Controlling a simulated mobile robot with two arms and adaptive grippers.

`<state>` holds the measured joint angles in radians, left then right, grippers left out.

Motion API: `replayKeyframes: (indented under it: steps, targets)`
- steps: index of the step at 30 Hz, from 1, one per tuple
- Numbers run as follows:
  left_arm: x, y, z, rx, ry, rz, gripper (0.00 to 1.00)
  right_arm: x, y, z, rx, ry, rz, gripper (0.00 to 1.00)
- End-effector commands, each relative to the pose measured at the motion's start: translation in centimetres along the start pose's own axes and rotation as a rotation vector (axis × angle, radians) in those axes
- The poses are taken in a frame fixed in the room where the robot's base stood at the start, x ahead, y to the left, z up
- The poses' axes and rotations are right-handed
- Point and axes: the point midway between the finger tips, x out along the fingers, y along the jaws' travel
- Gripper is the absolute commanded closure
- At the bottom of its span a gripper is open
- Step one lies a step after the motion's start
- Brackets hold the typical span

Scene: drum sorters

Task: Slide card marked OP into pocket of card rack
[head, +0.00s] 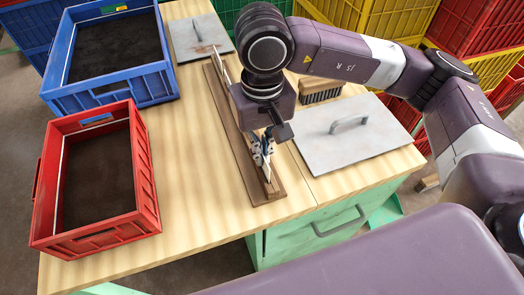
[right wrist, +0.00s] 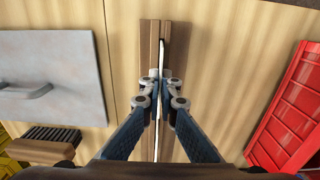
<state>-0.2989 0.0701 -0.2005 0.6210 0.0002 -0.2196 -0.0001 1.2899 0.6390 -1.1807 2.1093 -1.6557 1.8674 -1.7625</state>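The card rack (head: 232,127) is a long dark wooden strip with a lengthwise slot, lying on the table; its near end also shows in the right wrist view (right wrist: 150,32). My right gripper (head: 262,148) is over the near part of the rack, pointing down. Its fingertips (right wrist: 161,92) are closed on a thin white card (right wrist: 162,60), seen edge-on in line with the slot. The card's face (head: 267,172) shows a little in the head view; no mark is readable. I cannot tell whether its lower edge is in the slot. My left gripper is not in view.
A red crate (head: 146,185) and a blue crate (head: 120,92) stand left of the rack. A grey plate with a handle (head: 375,143) and a brush (head: 321,96) lie to its right. Another grey plate (head: 187,45) lies at the back.

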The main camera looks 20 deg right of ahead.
Motion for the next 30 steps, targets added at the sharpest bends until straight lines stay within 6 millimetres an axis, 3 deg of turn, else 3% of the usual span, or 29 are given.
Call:
replayKeyframes:
  steps: [4,11,20,30]
  targets:
    - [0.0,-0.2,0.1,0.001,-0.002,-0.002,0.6,0.0,0.0,0.0,0.0,0.0,0.0,1.0]
    - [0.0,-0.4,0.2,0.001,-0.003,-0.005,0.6,0.0,0.0,0.0,0.0,0.0,0.0,0.75]
    - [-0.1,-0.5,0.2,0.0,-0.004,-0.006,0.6,-0.2,0.0,0.0,0.0,0.0,0.0,0.75]
    - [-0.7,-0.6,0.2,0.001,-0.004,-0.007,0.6,-2.2,0.0,0.0,0.0,0.001,0.0,0.75]
